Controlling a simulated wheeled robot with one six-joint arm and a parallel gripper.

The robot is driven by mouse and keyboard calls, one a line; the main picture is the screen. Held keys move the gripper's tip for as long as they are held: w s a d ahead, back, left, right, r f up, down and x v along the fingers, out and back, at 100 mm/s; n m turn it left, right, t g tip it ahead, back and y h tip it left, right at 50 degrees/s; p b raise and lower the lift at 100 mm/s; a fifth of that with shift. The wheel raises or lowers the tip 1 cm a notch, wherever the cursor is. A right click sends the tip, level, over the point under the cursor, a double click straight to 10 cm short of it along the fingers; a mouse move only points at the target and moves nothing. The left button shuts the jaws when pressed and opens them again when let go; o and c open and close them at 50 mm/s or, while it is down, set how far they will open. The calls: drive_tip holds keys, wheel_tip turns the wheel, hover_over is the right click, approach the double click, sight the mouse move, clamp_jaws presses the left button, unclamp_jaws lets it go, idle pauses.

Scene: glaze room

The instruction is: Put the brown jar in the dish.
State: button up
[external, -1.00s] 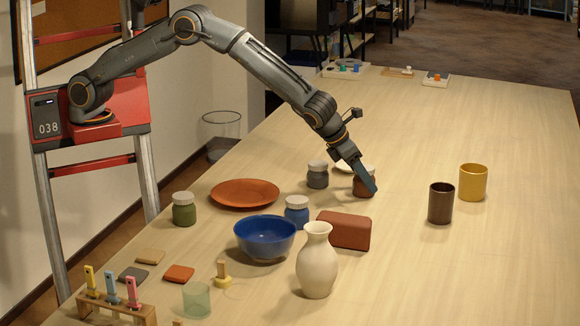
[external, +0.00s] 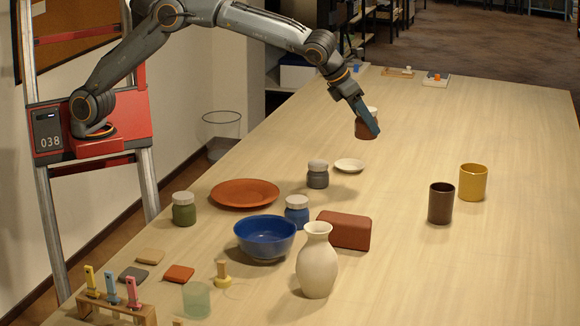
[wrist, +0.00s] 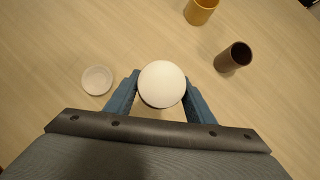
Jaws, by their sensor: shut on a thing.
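The brown jar (external: 366,130) with a white lid is held in my gripper (external: 366,122), up in the air above the table. In the wrist view the jar's round white lid (wrist: 162,84) sits between the two blue fingers of my gripper (wrist: 161,92). The small white dish (external: 349,166) lies on the table, below and a little left of the jar in the external view. The dish (wrist: 97,80) shows left of my fingers in the wrist view and looks empty. A wide terracotta plate (external: 245,193) also lies further left.
A grey jar (external: 318,175) stands close to the left of the white dish. A blue jar (external: 297,210), blue bowl (external: 265,238), reddish block (external: 345,230) and cream vase (external: 317,262) stand nearer. A dark cup (external: 441,203) and yellow cup (external: 473,182) stand right.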

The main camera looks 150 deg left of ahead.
drive_tip(key=shift+s+a+r, duration=0.2)
drive_tip(key=shift+s+r, duration=0.1)
drive_tip(key=s+a+f+b, duration=0.1)
drive_tip(key=s+a+f, duration=0.2)
drive_tip(key=s, duration=0.5)
drive_tip(key=s+a+f, duration=0.2)
drive_tip(key=s, duration=0.6)
approach(359, 165)
drive_tip(key=a+r, duration=0.1)
drive_tip(key=a, duration=0.1)
drive_tip(key=shift+w+a+f+p, duration=0.15)
drive_tip(key=shift+f+p, duration=0.2)
drive_tip(key=shift+f, duration=0.65)
drive_tip(key=shift+w+f+p, duration=0.15)
drive_tip(key=shift+f+p, duration=0.15)
drive_tip(key=shift+f, duration=0.65)
drive_tip(key=shift+f, duration=0.2)
drive_tip(key=shift+f, duration=0.25)
drive_tip(key=o, duration=1.3)
drive_tip(key=shift+c, duration=0.2)
